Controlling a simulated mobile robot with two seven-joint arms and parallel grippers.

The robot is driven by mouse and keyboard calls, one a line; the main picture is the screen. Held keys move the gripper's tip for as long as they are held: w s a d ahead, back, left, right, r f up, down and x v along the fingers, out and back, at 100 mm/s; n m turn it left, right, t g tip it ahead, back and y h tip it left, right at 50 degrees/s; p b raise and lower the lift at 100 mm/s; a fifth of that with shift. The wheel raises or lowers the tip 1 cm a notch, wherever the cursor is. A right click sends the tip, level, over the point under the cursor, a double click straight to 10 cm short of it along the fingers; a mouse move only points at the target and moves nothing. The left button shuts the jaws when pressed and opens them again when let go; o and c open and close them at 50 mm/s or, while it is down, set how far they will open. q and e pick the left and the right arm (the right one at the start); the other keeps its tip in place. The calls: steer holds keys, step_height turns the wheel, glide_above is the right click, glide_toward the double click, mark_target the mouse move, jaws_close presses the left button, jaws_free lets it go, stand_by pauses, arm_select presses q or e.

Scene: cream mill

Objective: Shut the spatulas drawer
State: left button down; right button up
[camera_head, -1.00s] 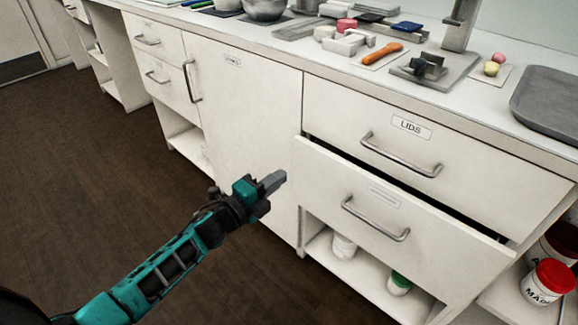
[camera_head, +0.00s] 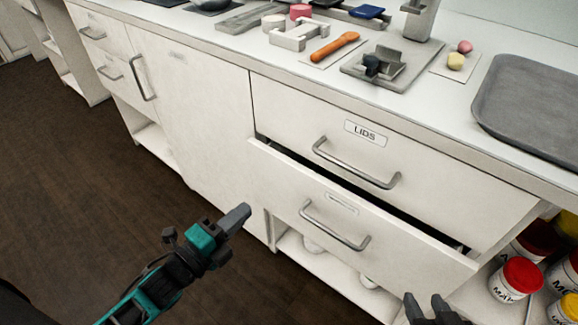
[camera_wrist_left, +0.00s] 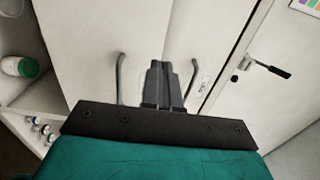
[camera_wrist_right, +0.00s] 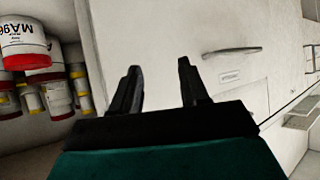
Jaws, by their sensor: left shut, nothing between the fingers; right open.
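The partly open drawer (camera_head: 400,265) below the LIDS drawer stands out a little, with a dark gap along its top edge. Its label (camera_head: 342,204) is too small to read in the head view. Its bar handle (camera_head: 334,226) shows in the head view and also in the right wrist view (camera_wrist_right: 232,51). My left gripper (camera_head: 240,214) is shut and empty, in front of the cabinet to the left of that handle. My right gripper (camera_head: 430,305) is open and empty near the drawer's lower right corner, and nothing lies between its fingers (camera_wrist_right: 160,85).
The LIDS drawer (camera_head: 440,190) above looks closed. The counter holds an orange-handled tool (camera_head: 335,46), a grey tray (camera_head: 530,100) and small items. Red-lidded tubs (camera_head: 518,280) stand on a shelf at the right. The floor at left is clear.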

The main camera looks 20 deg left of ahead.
mark_target(290, 168)
arm_select(q)
steer(key=b+x, duration=0.2)
steer(key=x, duration=1)
steer(key=shift+w+f, duration=0.1)
steer(key=shift+w+d+b, duration=0.2)
steer(key=shift+w+b, duration=0.1)
steer(key=shift+w, duration=0.25)
arm_select(e)
steer(key=shift+s+a+f, duration=0.15)
steer(key=shift+a+f, duration=0.05)
steer(key=shift+f, duration=0.3)
steer(key=shift+s+a+f, duration=0.1)
steer(key=shift+a+f, duration=0.05)
steer(key=shift+f, duration=0.35)
